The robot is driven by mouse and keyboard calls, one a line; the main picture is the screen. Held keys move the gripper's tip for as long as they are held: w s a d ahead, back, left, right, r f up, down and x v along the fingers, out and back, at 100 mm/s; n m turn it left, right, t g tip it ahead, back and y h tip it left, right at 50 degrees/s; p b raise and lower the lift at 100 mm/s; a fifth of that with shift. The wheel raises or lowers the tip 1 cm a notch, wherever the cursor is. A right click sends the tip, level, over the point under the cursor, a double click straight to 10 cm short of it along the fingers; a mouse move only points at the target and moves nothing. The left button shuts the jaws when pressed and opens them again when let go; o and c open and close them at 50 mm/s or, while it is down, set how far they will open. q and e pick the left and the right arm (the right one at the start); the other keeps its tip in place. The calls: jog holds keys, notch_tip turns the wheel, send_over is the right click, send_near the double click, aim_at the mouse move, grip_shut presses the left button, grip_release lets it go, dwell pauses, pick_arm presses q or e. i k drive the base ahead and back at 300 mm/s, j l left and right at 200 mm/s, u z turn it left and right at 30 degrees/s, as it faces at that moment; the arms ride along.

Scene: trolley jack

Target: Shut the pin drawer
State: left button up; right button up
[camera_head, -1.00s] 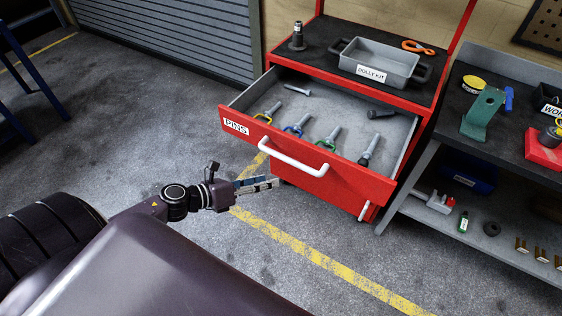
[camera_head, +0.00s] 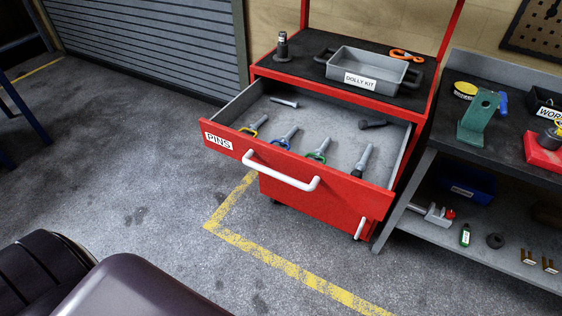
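The pin drawer (camera_head: 330,188) is the red top drawer of the red tool cabinet (camera_head: 325,207), labelled PINS. It stands pulled well out, with its grey inside showing. A white bar handle (camera_head: 281,171) runs across its front. Several pins with coloured rings lie in it, among them a green-ringed pin (camera_head: 319,153) and a blue-ringed pin (camera_head: 285,138). A dark piece (camera_head: 373,124) and a small grey bolt (camera_head: 284,102) lie further back. Neither of my grippers is in view.
A grey DOLLY KIT tray (camera_head: 366,74), a dark cylindrical tool (camera_head: 282,46) and an orange item (camera_head: 406,55) are on the cabinet top. A workbench (camera_head: 455,232) stands close on the right. Floor in front of the drawer is clear, with a yellow line (camera_head: 290,269).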

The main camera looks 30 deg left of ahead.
aim_at(318, 117)
jog(key=i+l+u, duration=0.15)
jog(key=i, duration=0.55)
jog(key=i+l+u, duration=0.2)
jog(key=i, duration=0.45)
jog(key=j, duration=0.1)
